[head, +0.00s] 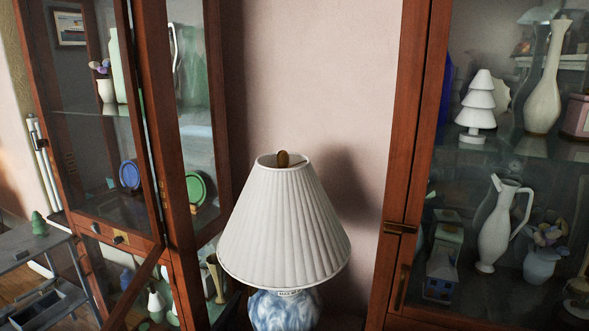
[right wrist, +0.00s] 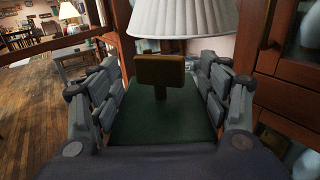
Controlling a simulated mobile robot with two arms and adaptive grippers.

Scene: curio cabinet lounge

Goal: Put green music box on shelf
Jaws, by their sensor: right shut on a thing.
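In the right wrist view, my right gripper (right wrist: 160,100) has its grey fingers on both sides of a dark green box (right wrist: 135,130), which I take to be the green music box. It is shut on the box. A brownish block on a short stem (right wrist: 158,70) stands up from the box. In the head view the box and my right gripper do not show. The left glass cabinet (head: 152,120) has a door standing open and holds a glass shelf (head: 75,110) with vases. The right glass cabinet (head: 402,150) holds another shelf (head: 510,142). My left gripper is not in view.
A lamp with a white pleated shade (head: 285,220) and blue-white base (head: 285,310) stands between the cabinets. The right cabinet holds white vases (head: 495,230) and a white tree (head: 478,105). A grey stand with a small green cone (head: 38,223) is at far left.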

